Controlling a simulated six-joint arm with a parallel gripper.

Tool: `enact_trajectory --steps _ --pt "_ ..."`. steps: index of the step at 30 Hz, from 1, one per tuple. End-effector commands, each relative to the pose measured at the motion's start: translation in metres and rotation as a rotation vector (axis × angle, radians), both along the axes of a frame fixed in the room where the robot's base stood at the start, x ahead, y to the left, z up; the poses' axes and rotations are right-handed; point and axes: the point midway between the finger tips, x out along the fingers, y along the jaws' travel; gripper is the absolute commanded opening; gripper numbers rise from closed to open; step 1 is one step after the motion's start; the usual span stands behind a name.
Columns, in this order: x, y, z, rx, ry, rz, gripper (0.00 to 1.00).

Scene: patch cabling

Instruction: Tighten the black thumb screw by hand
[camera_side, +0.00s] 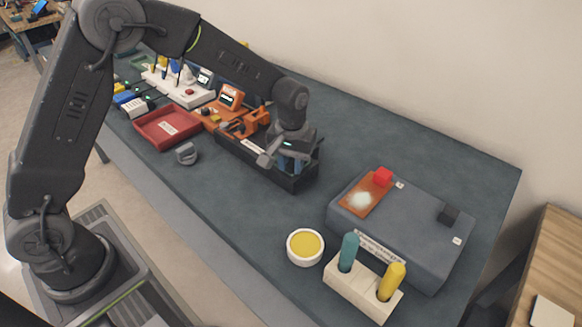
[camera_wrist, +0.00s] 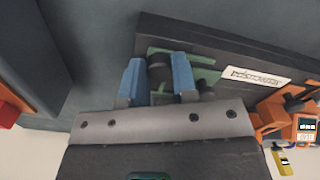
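The black thumb screw (camera_wrist: 160,72) shows in the wrist view as a dark round knob on a green board in a black tray (camera_wrist: 150,26). The two blue-padded fingers of my gripper (camera_wrist: 158,80) stand on either side of the knob. The knob fills the gap between them, and the gripper looks shut on it. In the side view my gripper (camera_side: 272,152) points down into the black tray (camera_side: 290,184), and the screw is hidden there.
Orange devices (camera_side: 228,104) and a red tray (camera_side: 168,127) lie left of the black tray in the side view. A small grey part (camera_side: 186,154) lies in front. A grey box (camera_side: 400,232), yellow-filled bowl (camera_side: 305,246) and tool holder (camera_side: 362,291) stand right.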

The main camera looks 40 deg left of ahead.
Motion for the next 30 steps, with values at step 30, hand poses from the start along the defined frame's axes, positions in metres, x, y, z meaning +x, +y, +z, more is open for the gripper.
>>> enact_trajectory --steps 30 --pt "0.0 0.0005 0.0 0.001 0.0 -0.461 0.04"
